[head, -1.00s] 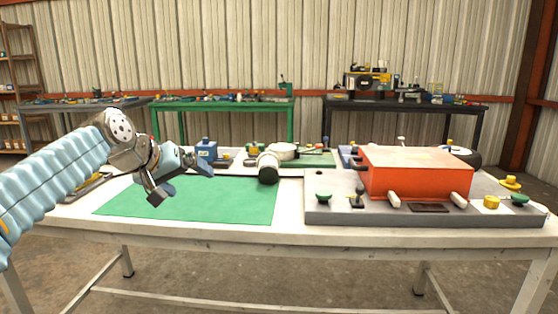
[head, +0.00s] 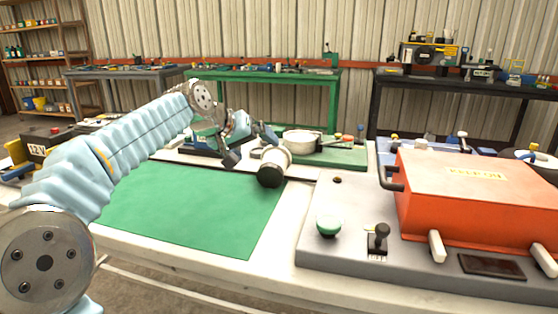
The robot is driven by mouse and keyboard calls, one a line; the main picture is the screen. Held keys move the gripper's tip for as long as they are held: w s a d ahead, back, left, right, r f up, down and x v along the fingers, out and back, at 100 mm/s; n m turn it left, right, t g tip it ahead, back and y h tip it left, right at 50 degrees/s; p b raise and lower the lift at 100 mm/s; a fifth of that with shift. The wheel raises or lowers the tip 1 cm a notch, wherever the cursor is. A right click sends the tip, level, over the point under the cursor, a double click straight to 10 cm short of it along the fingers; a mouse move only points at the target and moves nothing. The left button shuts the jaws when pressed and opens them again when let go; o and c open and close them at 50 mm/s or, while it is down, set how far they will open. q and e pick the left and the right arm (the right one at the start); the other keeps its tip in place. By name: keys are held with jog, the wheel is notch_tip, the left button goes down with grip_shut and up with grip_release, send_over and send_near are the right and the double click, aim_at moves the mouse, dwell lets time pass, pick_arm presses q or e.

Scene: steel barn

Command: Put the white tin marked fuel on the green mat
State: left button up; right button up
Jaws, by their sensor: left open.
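The green mat (head: 190,205) lies flat at the front left of the white table, and its bare surface shows. A white cylinder with a black end (head: 272,167) lies tilted just beyond the mat's back right corner. It may be the fuel tin, but I see no lettering on it. My left gripper (head: 252,147) is open and empty, just left of and above this cylinder, with its fingers apart. I cannot tell if a finger touches it. My right gripper is out of view.
A grey panel (head: 345,272) with a green knob (head: 329,226) and a black lever (head: 378,239) fills the right, bearing a large orange box (head: 470,195). A white round pan (head: 302,139) stands behind the cylinder. A "12V" box (head: 38,147) is at far left.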

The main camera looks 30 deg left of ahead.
aim_at(267, 158)
pick_arm(q)
jog(key=x, duration=0.4)
jog(key=shift+w+f, duration=0.15)
jog(key=shift+f, duration=0.05)
jog(key=shift+a+f+p+x, duration=0.1)
jog(key=shift+a+p+x, duration=0.1)
jog(key=shift+x, duration=1.15)
jog(key=shift+a+f+p+x, duration=0.1)
jog(key=shift+p+x, duration=0.1)
jog(key=shift+x, duration=1.2)
jog(key=shift+r, duration=0.1)
jog(key=c, duration=1.4)
